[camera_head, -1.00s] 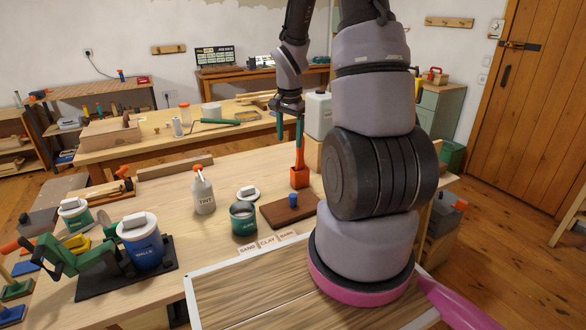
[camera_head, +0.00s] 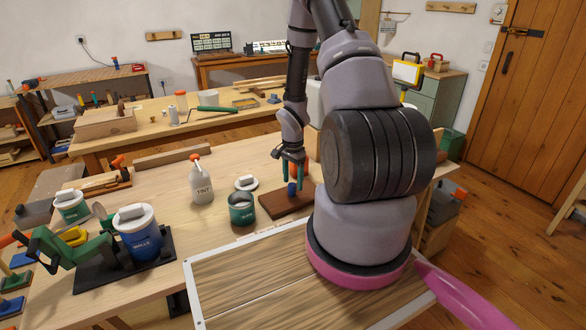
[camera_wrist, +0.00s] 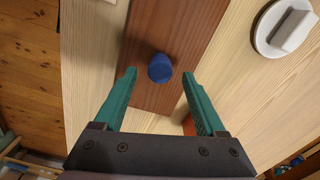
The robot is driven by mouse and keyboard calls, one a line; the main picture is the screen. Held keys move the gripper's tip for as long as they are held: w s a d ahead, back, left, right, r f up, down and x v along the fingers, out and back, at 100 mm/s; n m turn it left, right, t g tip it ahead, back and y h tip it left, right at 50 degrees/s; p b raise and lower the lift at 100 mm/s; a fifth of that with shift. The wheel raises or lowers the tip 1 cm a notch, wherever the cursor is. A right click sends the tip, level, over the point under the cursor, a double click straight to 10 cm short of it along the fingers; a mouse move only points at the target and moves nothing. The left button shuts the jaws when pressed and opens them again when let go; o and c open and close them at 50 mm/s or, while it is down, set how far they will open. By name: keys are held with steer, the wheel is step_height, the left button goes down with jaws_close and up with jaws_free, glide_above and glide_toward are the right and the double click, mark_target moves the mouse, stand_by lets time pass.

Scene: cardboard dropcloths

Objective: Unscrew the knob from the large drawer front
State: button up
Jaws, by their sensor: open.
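The large drawer front (camera_head: 272,207) is a dark red-brown board lying flat on the workbench; it also shows in the wrist view (camera_wrist: 178,28). A blue knob (camera_wrist: 160,68) stands up from its face, and it shows small in the head view (camera_head: 292,188). My gripper (camera_head: 292,186) points down over the board with its green fingers open. In the wrist view the fingertips (camera_wrist: 158,75) lie to either side of the knob, with clear gaps and nothing held. I cannot tell exactly how far the tips are above the board.
A green open tin (camera_head: 242,211) and its white lid (camera_head: 246,183) sit left of the board. A white TINT bottle (camera_head: 201,184) stands farther left. A blue WALLS can (camera_head: 138,238) stands on a dark base.

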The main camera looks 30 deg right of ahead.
steer(key=shift+f, duration=1.4)
steer(key=shift+c, duration=0.3)
jaws_close()
steer(key=n, duration=0.4)
steer(key=shift+n, duration=0.4)
steer(key=n, duration=0.4)
steer(key=shift+w+a, duration=0.1)
steer(key=n, duration=0.4)
steer(key=shift+a, duration=0.1)
steer(key=n, duration=0.4)
